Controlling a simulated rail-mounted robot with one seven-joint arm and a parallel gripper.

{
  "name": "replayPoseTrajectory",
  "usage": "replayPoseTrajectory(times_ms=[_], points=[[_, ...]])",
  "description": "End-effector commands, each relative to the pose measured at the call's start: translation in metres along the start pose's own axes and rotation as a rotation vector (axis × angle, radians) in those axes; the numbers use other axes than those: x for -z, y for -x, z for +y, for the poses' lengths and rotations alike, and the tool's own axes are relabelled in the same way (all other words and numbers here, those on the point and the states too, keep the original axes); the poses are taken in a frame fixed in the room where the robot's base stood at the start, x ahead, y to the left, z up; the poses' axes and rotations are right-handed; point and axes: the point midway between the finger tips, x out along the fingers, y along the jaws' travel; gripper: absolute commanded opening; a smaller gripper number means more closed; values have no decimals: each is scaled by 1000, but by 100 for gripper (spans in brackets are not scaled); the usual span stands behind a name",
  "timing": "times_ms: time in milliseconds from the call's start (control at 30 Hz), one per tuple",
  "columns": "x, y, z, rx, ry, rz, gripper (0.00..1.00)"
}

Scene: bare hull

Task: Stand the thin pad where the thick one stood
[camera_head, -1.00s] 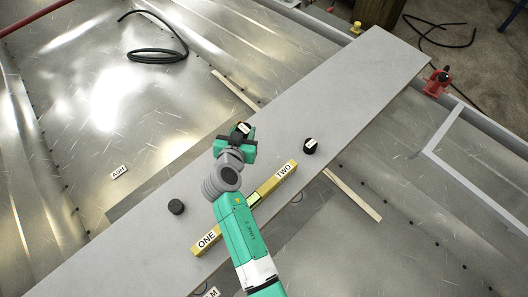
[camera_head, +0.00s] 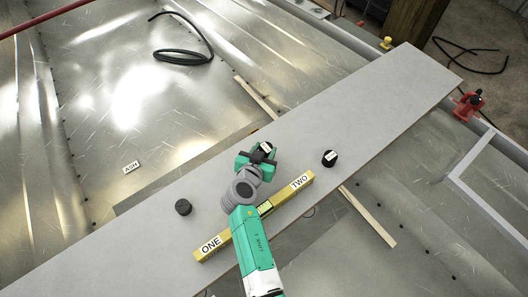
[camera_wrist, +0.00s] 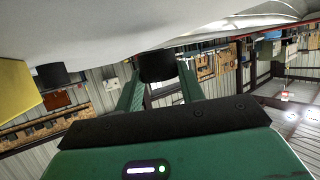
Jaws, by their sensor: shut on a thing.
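My gripper (camera_head: 262,150) is shut on a dark round pad (camera_head: 266,146) with a white label, over the grey plank (camera_head: 385,95). In the wrist view the held pad (camera_wrist: 157,66) is between my fingertips, close to the plank; I cannot tell whether it touches. A second black pad (camera_head: 330,158) with a white label stands on the plank to the right. A third black pad (camera_head: 183,207), no label visible, stands to the left. I cannot tell which is thin or thick. A yellow bar (camera_head: 222,244) marked ONE and TWO lies along the plank; my arm covers its middle.
A wooden strip (camera_head: 368,216) lies near the plank's front edge. A black hose coil (camera_head: 182,54) and an ASH label (camera_head: 131,167) lie on the metal hull behind. A red clamp (camera_head: 468,103) is at the far right. The plank's upper right is clear.

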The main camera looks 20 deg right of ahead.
Motion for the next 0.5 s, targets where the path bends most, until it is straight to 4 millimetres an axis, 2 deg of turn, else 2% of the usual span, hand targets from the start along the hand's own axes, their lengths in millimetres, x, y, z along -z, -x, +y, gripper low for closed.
replayPoseTrajectory(times_ms=[500], points=[[-8,-3,0,1,-1,0,12]])
